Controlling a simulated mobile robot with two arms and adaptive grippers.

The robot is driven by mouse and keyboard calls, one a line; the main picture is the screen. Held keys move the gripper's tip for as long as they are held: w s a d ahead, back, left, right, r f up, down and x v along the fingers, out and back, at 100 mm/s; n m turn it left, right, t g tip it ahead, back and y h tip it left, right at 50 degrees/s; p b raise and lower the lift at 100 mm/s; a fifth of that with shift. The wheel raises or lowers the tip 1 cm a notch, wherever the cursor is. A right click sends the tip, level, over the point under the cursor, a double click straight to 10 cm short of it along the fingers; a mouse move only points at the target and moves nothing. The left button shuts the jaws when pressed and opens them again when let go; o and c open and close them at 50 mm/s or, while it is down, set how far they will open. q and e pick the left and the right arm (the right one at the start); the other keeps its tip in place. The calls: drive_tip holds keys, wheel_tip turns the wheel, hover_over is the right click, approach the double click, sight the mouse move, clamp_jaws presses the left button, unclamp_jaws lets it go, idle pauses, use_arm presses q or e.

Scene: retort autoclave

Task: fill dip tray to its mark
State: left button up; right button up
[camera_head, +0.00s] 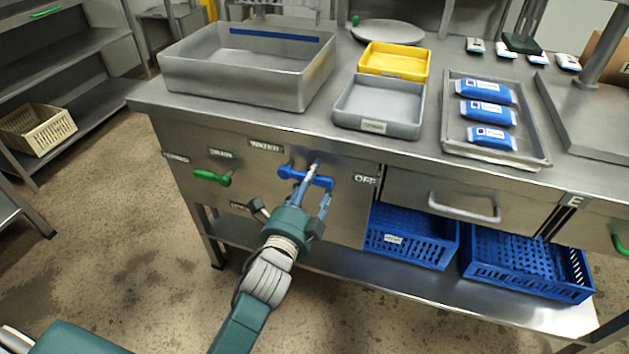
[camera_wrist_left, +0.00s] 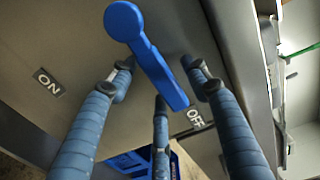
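The large steel dip tray (camera_head: 190,82) stands at the left of the bench, with a blue mark line (camera_head: 275,35) along its inner back wall. I cannot make out water in it. Below, on the bench front, is a blue valve handle (camera_head: 318,180) under a WATER label (camera_head: 265,146). The handle also shows in the left wrist view (camera_wrist_left: 155,60), its narrow end towards the OFF label (camera_wrist_left: 194,117); the ON label (camera_wrist_left: 48,82) is to the left. My left gripper (camera_head: 316,188) is at the handle, fingers spread around it, not visibly closed on it. My right gripper is out of view.
A green handle (camera_head: 212,177) sits left of the blue one. A grey tray (camera_head: 345,118), a yellow tray (camera_head: 425,65) and a steel tray (camera_head: 447,130) with blue packs stand on the bench. Blue crates (camera_head: 410,240) are below. The floor at left is clear.

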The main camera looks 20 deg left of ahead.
use_arm(q)
clamp_jaws()
drive_tip(key=shift+f, duration=0.15)
drive_tip(key=shift+f+m, duration=0.25)
drive_tip(key=shift+m, duration=0.35)
drive_tip(key=f+m, duration=0.2)
drive_tip(key=m, duration=0.1)
drive_tip(key=shift+a, duration=0.35)
drive_tip(key=m, duration=0.1)
drive_tip(key=a+f+m, duration=0.1)
drive_tip(key=m, duration=0.1)
drive_tip(key=a+f+m, duration=0.1)
drive_tip(key=shift+f+m+b, duration=0.1)
drive_tip(key=shift+m+b, duration=0.3)
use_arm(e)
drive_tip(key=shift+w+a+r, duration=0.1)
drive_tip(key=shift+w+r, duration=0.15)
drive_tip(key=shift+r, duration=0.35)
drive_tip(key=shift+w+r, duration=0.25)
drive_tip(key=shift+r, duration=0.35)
